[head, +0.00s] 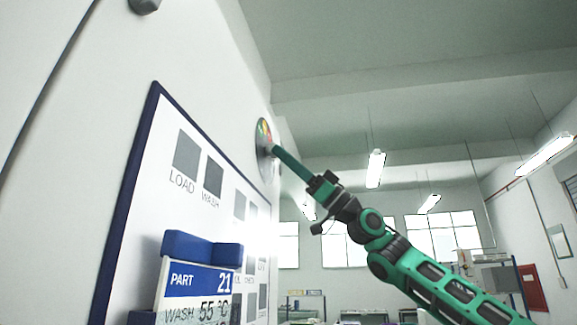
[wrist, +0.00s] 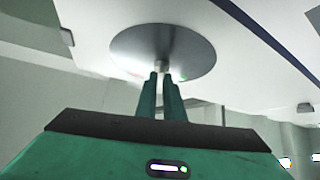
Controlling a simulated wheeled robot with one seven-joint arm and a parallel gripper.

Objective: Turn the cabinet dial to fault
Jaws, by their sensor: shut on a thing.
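The cabinet dial (head: 264,131) is a round disc with coloured sectors, high on the white face; I see it nearly edge-on in the head view, so its setting cannot be read. My gripper (head: 276,150) reaches up to the dial from the right. In the wrist view my gripper (wrist: 161,77) has its two green fingers close together around the knob, shut on it. The fingertips hide part of the knob.
A blue-edged board (head: 150,150) with grey squares marked LOAD and WASH is on the white face, left of and below the dial. A blue holder (head: 202,248) bears a PART 21 card (head: 195,282) in front. Open air lies right of my arm.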

